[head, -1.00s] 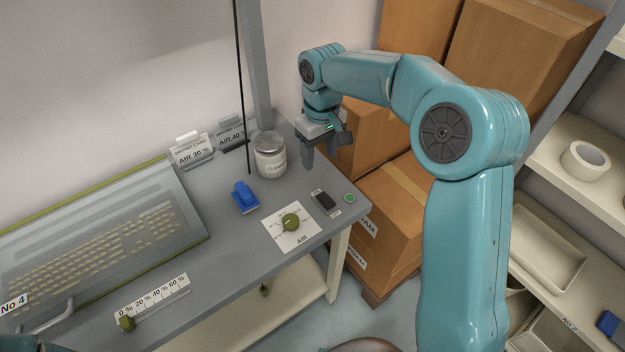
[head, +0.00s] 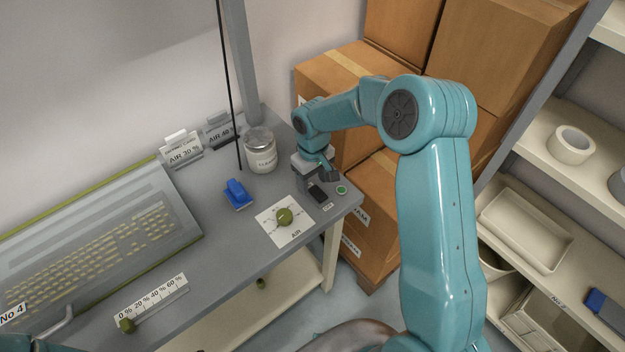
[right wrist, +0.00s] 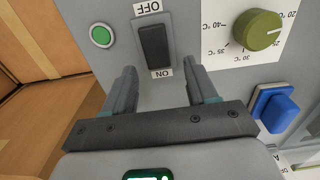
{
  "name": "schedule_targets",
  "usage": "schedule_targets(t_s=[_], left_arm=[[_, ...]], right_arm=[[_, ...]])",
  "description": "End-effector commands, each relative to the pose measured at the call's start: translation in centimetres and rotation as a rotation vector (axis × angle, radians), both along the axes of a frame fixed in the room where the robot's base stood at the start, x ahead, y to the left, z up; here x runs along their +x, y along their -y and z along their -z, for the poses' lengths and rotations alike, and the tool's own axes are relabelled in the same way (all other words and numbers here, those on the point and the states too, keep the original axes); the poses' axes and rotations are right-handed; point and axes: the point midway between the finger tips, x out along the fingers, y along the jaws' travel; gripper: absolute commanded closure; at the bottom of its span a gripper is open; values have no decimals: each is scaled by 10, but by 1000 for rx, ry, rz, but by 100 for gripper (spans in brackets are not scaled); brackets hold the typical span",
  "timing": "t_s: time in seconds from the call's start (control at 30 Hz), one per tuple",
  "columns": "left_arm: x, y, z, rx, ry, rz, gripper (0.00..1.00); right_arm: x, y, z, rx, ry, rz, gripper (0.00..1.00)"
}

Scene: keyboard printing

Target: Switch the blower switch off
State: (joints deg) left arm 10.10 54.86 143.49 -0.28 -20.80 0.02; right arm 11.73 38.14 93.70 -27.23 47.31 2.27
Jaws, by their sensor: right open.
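The blower switch is a black rocker (right wrist: 154,46) between an OFF label (right wrist: 149,8) and an ON label (right wrist: 160,73). In the head view the switch (head: 318,194) lies near the table's right corner, partly behind my right gripper (head: 313,183). The right gripper (right wrist: 163,72) is open and empty, pointing down close above the switch. In the right wrist view its fingers stand apart, one to each side of the switch's ON end. I cannot see them touching it. A round green lamp or button (right wrist: 101,36) sits beside the switch. My left gripper is out of view.
A green AIR knob (head: 284,216) and a blue clip-like part (head: 236,192) lie left of the switch. Cardboard boxes (head: 340,70) rise beyond the table edge. A keyboard (head: 100,245) fills the left side.

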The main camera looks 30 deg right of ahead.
Motion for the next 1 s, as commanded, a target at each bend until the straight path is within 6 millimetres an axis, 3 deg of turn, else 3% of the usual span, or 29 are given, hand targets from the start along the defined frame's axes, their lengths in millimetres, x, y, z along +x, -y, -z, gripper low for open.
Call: schedule_targets(t_s=[0.17, 0.43, 0.47, 0.6, 0.63, 0.77, 1.0], left_arm=[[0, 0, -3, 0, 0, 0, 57], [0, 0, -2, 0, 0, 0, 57], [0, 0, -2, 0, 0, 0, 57], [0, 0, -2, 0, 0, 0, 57], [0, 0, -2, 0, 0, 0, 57], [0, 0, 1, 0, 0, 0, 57], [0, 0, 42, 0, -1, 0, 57]], right_arm=[[1, 0, 14, 1, -1, 0, 43], [2, 0, 15, 0, 1, 0, 43], [2, 0, 15, 0, 1, 0, 49], [2, 0, 15, 0, 1, 0, 95], [2, 0, 15, 0, 1, 0, 99], [2, 0, 17, 1, 8, 0, 99], [-1, 1, 20, 9, 125, 1, 99]])
